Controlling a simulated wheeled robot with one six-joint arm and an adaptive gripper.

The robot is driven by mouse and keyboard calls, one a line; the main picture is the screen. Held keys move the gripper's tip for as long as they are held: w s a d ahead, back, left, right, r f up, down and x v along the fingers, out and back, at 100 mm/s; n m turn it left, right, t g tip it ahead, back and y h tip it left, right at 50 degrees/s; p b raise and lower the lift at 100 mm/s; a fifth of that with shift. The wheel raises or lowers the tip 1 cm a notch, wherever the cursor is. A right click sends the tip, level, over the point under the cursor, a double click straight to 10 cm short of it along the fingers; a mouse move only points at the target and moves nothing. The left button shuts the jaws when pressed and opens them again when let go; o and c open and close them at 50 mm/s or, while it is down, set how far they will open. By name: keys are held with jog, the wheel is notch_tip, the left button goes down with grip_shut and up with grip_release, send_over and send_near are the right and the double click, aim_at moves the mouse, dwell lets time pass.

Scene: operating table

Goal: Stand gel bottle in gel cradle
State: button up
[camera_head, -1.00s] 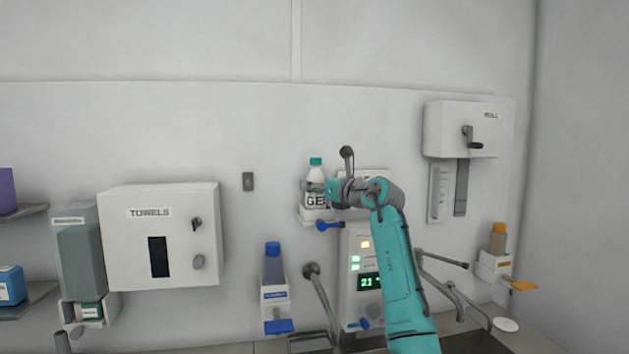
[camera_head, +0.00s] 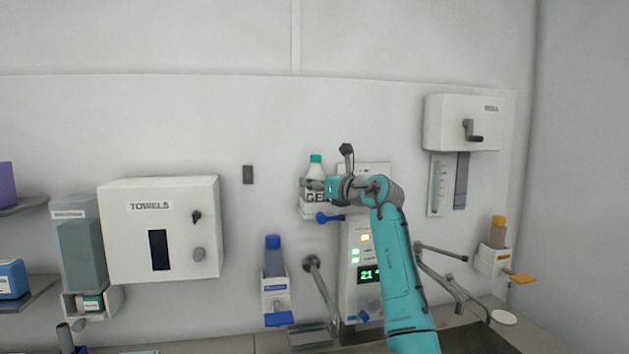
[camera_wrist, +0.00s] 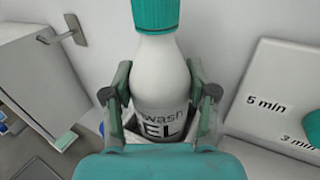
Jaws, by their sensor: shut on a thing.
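The gel bottle (camera_head: 316,172) is white with a green cap and a dark "GEL" label. It stands upright at the wall in the head view, and its neck and label also show in the wrist view (camera_wrist: 158,75). My gripper (camera_head: 312,185) reaches it from the right and is shut on its body, with a finger on each side in the wrist view (camera_wrist: 160,98). The gel cradle (camera_head: 311,213) is a white wall holder with a blue lever, directly under the bottle. The bottle's base is largely hidden, so I cannot tell whether it rests on the cradle floor.
A white control panel (camera_head: 349,255) with lit buttons is below and right of the cradle. A blue-capped bottle (camera_head: 273,262) stands in a holder lower left. The towel box (camera_head: 120,245) is at left, the roll box (camera_head: 448,135) at upper right. Taps stand over the sink.

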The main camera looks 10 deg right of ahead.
jog(key=o, duration=1.6)
jog(key=shift+f, duration=0.1)
